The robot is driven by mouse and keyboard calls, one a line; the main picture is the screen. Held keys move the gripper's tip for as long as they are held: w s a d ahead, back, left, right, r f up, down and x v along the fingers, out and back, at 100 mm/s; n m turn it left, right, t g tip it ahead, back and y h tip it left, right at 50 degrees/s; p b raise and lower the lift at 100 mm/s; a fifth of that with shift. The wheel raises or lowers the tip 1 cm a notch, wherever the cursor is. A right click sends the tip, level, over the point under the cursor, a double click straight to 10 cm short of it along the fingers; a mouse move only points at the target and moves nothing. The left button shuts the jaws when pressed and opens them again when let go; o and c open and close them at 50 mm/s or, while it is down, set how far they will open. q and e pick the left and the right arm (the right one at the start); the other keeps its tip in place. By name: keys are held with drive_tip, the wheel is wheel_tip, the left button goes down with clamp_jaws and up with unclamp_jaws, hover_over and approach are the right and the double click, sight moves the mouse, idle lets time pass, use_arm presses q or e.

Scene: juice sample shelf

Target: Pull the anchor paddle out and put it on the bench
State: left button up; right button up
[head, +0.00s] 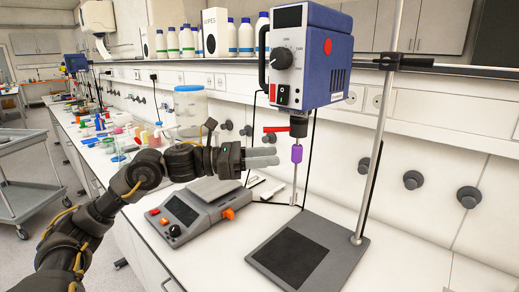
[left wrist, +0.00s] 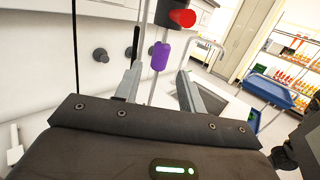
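The blue overhead stirrer (head: 312,60) is on a metal stand, with a dark chuck (head: 298,126) and a red lever (head: 276,129) below it. The anchor paddle's thin shaft with a purple sleeve (head: 296,154) hangs upright under the chuck; I cannot make out its lower end clearly. My left gripper (head: 277,156) points right, just left of the sleeve. In the left wrist view, the gripper (left wrist: 158,88) is open and empty, and the purple sleeve (left wrist: 160,55) shows ahead between its fingers, not clasped. My right gripper is not in view.
The stand's base plate (head: 290,258) and upright rod (head: 378,150) are right of the gripper. A grey bench device (head: 190,215) sits below my left arm. The white bench (head: 420,265) is clear at the front right. A clear jar (head: 190,105) stands behind the arm.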

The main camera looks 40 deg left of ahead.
sight(296, 162)
use_arm(q)
drive_tip(key=p+x, duration=0.2)
drive_tip(key=x, duration=0.4)
drive_tip(key=shift+w+d+r, duration=0.1)
drive_tip(key=shift+w+d, duration=0.05)
drive_tip(key=shift+d, duration=0.05)
drive_tip(key=shift+w+d+p, duration=0.25)
drive_tip(key=shift+d+p, duration=0.05)
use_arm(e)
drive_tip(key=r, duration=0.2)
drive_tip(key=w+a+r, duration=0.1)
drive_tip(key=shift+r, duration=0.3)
use_arm(q)
clamp_jaws()
